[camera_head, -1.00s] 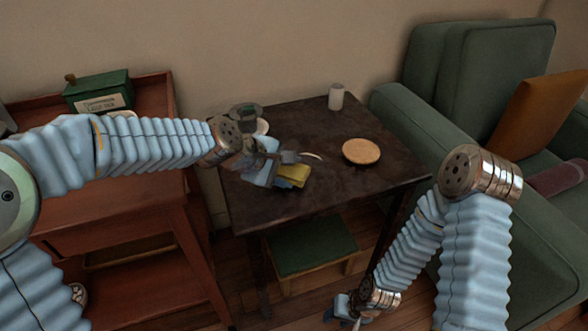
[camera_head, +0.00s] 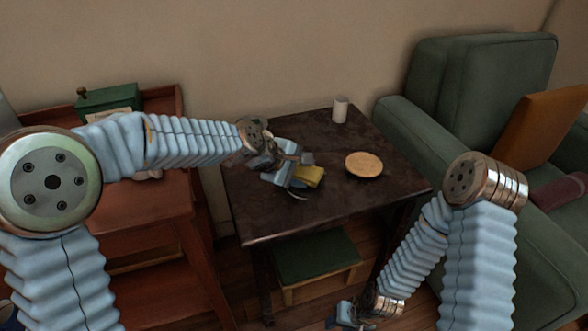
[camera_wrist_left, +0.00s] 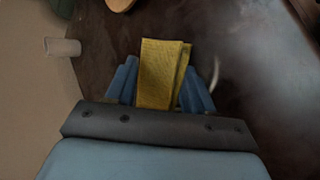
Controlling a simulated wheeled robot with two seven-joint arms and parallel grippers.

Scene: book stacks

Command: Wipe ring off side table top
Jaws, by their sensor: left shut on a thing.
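The side table (camera_head: 270,220) is dark, with a worn brown top. My left gripper (camera_head: 305,168) is over the middle of the top, shut on a yellow sponge (camera_head: 310,177). The sponge is low, at or close to the surface; contact is not clear. A pale curved piece of the ring (camera_head: 297,194) shows just in front of the sponge. It also shows right beside the sponge (camera_wrist_left: 160,75) in the left wrist view (camera_wrist_left: 216,75); the rest is hidden by the sponge and gripper. My right gripper (camera_head: 347,314) hangs low in front of the table, its fingers unclear.
A round cork-coloured disc (camera_head: 364,165) lies right of the sponge, and a white cup (camera_head: 340,110) stands at the back. A green-topped stool (camera_head: 315,257) is under the table. A green armchair (camera_head: 425,135) stands right, a red-brown cabinet (camera_head: 135,225) left. The table's front part is clear.

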